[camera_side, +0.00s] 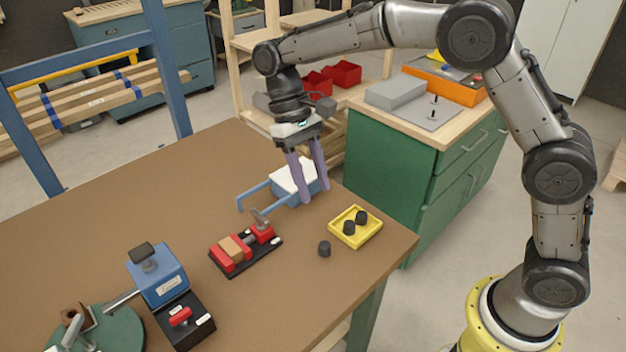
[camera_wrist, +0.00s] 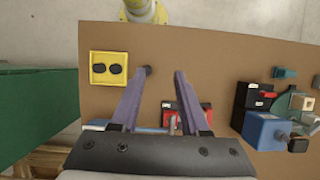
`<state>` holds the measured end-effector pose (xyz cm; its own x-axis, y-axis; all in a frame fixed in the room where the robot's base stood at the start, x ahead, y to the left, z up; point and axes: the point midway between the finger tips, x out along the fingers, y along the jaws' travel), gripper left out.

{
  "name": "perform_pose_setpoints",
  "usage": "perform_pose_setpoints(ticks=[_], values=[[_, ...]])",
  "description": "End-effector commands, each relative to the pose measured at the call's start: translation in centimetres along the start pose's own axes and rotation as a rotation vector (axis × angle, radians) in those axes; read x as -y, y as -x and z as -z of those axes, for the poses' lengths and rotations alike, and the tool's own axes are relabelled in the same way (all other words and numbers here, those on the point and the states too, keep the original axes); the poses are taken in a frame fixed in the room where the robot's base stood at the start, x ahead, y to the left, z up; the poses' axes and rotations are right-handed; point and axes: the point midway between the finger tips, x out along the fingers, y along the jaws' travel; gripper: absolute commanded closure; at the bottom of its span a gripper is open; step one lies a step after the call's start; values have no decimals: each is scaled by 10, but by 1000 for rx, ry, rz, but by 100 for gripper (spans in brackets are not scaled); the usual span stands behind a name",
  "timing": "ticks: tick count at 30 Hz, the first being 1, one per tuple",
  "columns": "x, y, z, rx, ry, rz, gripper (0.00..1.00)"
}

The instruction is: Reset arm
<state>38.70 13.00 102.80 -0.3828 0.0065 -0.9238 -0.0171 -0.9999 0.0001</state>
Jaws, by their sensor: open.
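My gripper (camera_side: 309,200) has two purple fingers that point down above the brown table (camera_side: 120,215). The fingers are apart with nothing between them, as the wrist view (camera_wrist: 160,73) also shows. In the side view they overlap a blue device with a white top (camera_side: 291,177). I cannot tell whether they touch it. A yellow tray (camera_side: 373,238) holds two black pegs (camera_side: 361,217). A third black peg (camera_side: 324,249) stands on the table just left of the tray.
A blue block device (camera_side: 158,274) and a green round base (camera_side: 108,330) stand at the front left of the table. A green cabinet (camera_side: 385,175) with a grey tray and an orange bin (camera_side: 445,85) stands behind.

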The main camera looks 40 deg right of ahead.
Motion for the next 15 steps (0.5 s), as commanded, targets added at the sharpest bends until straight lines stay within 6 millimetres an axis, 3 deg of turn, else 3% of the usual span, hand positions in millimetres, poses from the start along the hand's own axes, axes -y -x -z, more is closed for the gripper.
perform_pose_setpoints(ticks=[11,15], values=[[-3,2,-1,-4,-5,4,55],[-13,31,-13,-77,-21,32,55]])
